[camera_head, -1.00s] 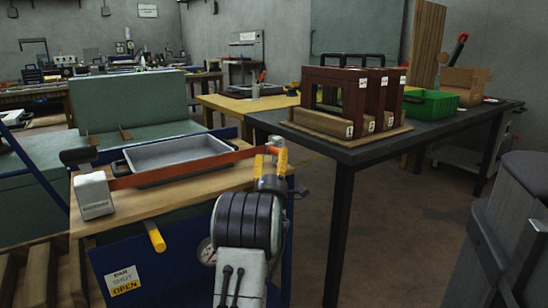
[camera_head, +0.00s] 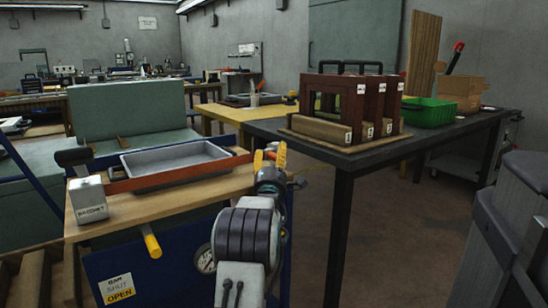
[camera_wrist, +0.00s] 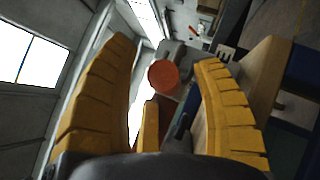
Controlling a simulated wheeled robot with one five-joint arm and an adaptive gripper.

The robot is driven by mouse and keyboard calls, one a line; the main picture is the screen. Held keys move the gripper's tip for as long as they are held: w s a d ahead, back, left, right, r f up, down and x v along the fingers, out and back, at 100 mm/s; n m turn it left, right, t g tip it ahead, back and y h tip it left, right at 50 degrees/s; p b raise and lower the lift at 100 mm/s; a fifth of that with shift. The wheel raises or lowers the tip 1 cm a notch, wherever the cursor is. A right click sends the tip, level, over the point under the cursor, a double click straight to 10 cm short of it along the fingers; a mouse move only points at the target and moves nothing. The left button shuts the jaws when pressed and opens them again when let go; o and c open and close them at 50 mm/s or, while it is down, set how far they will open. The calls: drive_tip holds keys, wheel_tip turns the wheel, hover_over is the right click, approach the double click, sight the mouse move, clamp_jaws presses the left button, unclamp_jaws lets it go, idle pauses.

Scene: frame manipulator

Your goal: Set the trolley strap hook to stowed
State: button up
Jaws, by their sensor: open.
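The orange strap (camera_head: 130,183) runs from the grey ratchet block (camera_head: 88,203) across the front of the grey tray (camera_head: 150,175) on the trolley's wooden top (camera_head: 130,212). Its right end passes behind my gripper (camera_head: 271,157). My gripper is open beside the trolley's right edge, its yellow fingers spread and pointing up and away. In the wrist view, a round orange-red piece (camera_wrist: 163,77) shows beyond and between the open fingers (camera_wrist: 165,75). It may be part of the strap hook; I cannot tell its setting or whether a finger touches it.
A yellow handle (camera_head: 152,246) sticks out below the trolley top, near a bar shut/open sign (camera_head: 117,288) and a round gauge (camera_head: 204,258). A dark table (camera_head: 345,160) with a brown rack (camera_head: 360,106) and green bin (camera_head: 428,112) stands right. Floor between is clear.

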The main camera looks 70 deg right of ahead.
drive_tip(key=shift+c, duration=0.3)
clamp_jaws()
drive_tip(key=shift+r, duration=0.1)
